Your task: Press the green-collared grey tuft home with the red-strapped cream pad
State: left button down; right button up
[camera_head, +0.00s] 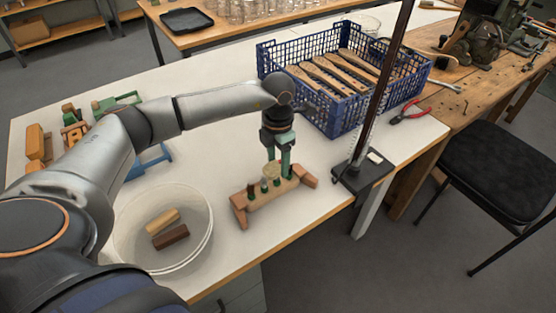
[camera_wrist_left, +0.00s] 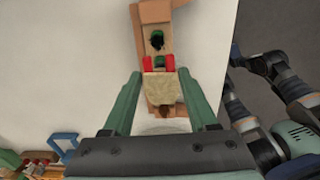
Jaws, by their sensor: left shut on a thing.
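My left gripper (camera_head: 278,165) points down over a wooden block (camera_head: 262,198) on the white table. Its green fingers are shut on a cream pad (camera_wrist_left: 160,88), which also shows in the head view (camera_head: 270,171). Two red pieces (camera_wrist_left: 147,63) show at the pad's far edge; I cannot tell if they are its strap. A dark tuft in a green collar (camera_wrist_left: 157,40) stands in the block beyond the pad, apart from it. Another green piece (camera_wrist_left: 160,62) shows between the red ones. The pad hides part of the block. I cannot tell whether pad and block touch.
A white tub (camera_head: 128,240) with a tan and a dark brown block stands left of the wooden block. A blue crate (camera_head: 290,62) of wooden brush backs is behind. A dark post on a base (camera_head: 362,178) rises close at the right. Wooden and green pieces (camera_head: 75,125) lie at far left.

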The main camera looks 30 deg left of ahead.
pick_arm(q)
jog(key=shift+f+b, duration=0.35)
jog(key=shift+f, duration=0.15)
dwell(1.2)
jog(key=shift+r+p, duration=0.55)
jog(key=shift+r, duration=0.2)
jog(key=shift+r+p, duration=1.65)
jog(key=shift+r, duration=0.75)
